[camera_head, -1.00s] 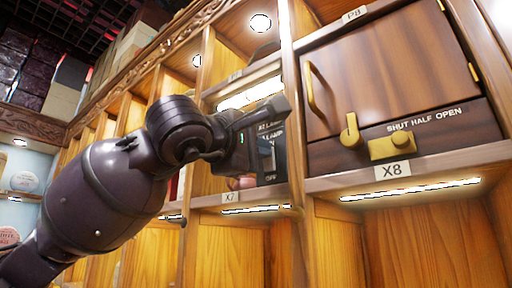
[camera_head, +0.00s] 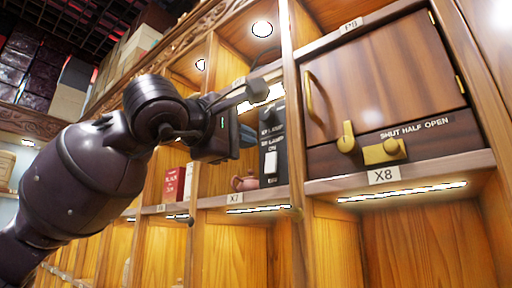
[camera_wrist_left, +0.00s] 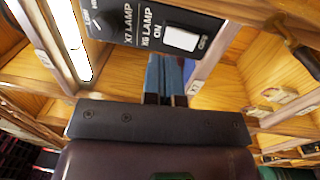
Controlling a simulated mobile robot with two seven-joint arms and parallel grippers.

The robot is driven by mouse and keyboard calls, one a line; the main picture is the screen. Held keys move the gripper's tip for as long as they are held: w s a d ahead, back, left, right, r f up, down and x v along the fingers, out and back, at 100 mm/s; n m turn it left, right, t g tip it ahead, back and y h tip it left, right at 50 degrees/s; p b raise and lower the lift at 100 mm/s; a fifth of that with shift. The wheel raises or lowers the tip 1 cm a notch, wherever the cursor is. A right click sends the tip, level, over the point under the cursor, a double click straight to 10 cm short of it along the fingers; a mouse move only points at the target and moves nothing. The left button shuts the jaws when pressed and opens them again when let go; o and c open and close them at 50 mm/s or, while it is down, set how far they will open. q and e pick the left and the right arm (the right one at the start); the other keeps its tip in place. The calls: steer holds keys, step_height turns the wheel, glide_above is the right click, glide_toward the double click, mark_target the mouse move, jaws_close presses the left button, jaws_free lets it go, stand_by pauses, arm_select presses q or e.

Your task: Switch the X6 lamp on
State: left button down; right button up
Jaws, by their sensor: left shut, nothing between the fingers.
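The dark lamp panel (camera_head: 280,129) stands at the right side of the X7 compartment. It has a white switch (camera_head: 271,162) between ON and OFF marks, below X6 LAMP lettering; which way the switch is set I cannot tell. In the left wrist view the panel (camera_wrist_left: 110,20) reads X7 LAMP and X6 LAMP, and the white switch (camera_wrist_left: 182,39) lies just beyond my fingertips. My left gripper (camera_head: 246,135) is shut and empty, left of the panel and apart from it in the head view. Its blue-grey fingers (camera_wrist_left: 165,75) lie together. My right gripper is not in view.
A small reddish teapot (camera_head: 244,183) sits beside the panel's base. A red box (camera_head: 172,185) stands in the compartment to the left. Wooden dividers and shelf edges surround the panel. The X8 cabinet (camera_head: 385,85), with brass handle and knobs, is at the right.

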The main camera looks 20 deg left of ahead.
arm_select(q)
steer(key=r+v, duration=0.1)
steer(key=v, duration=0.7)
steer(key=shift+a+r+b, duration=0.25)
steer(key=shift+r+b, duration=0.1)
steer(key=shift+b, duration=0.1)
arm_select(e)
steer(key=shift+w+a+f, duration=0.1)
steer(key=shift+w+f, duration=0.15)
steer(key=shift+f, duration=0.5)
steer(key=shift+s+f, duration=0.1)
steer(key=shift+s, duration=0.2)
